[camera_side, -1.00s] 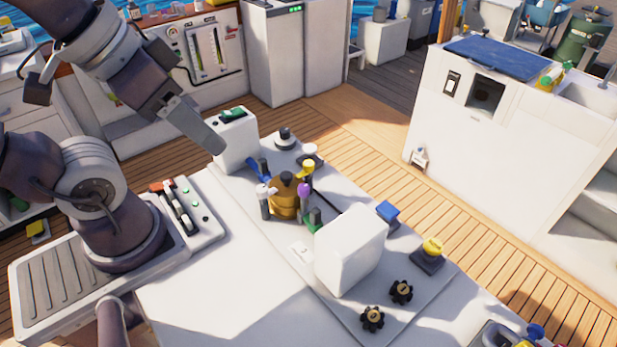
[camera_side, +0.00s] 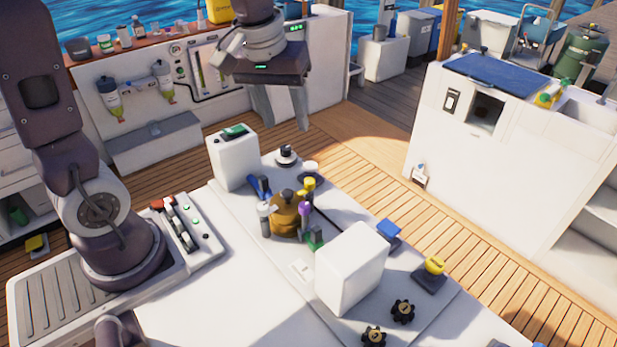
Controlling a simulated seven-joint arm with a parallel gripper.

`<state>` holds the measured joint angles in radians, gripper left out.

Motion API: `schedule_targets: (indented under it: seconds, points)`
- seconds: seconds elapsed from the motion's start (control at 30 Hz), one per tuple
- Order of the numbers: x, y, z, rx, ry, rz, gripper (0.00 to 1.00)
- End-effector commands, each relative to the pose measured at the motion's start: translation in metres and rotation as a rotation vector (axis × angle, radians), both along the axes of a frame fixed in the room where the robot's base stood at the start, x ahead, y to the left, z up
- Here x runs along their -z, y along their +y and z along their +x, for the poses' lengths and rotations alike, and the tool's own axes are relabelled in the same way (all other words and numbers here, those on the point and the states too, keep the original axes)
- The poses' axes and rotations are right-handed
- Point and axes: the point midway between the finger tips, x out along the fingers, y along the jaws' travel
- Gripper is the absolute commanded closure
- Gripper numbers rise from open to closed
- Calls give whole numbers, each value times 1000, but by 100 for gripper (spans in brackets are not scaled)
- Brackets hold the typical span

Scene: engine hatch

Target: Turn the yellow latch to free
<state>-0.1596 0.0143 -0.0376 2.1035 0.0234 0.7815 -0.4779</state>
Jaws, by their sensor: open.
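A yellow knob-like piece (camera_side: 434,265) sits on a dark square base near the right edge of the white hatch top (camera_side: 250,275). A smaller yellow-topped handle (camera_side: 309,185) stands beside a brass-coloured round fitting (camera_side: 284,212). I cannot tell for certain which of the two is the latch, nor how it is turned. My gripper (camera_side: 288,128) points down with its fingers apart and empty. In the picture it is above the far end of the hatch top, up and left of both yellow pieces, touching neither.
A tall white block (camera_side: 351,270) stands between the brass fitting and the yellow knob. Another white box (camera_side: 233,160) stands at the far left end. Black star knobs (camera_side: 403,311), a blue piece (camera_side: 388,233) and purple, white and green handles crowd the top. Its near left part is clear.

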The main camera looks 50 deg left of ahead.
Motion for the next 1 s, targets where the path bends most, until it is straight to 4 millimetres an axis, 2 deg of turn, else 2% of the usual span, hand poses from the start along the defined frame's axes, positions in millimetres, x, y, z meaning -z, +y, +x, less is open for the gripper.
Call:
schedule_targets:
  seconds: [0.03, 0.1, 0.2, 0.3, 0.73, 0.87, 1.0]
  points:
    - [27, 12, 26, -95, 53, -26, 53]
    - [65, 27, 56, -227, 102, -60, 53]
    - [114, 44, 83, -380, 156, -95, 53]
    - [148, 54, 95, -473, 188, -115, 53]
    - [222, 57, 100, -513, 205, -124, 53]
    - [232, 57, 100, -512, 203, -124, 53]
    - [233, 57, 100, -512, 202, -124, 53]
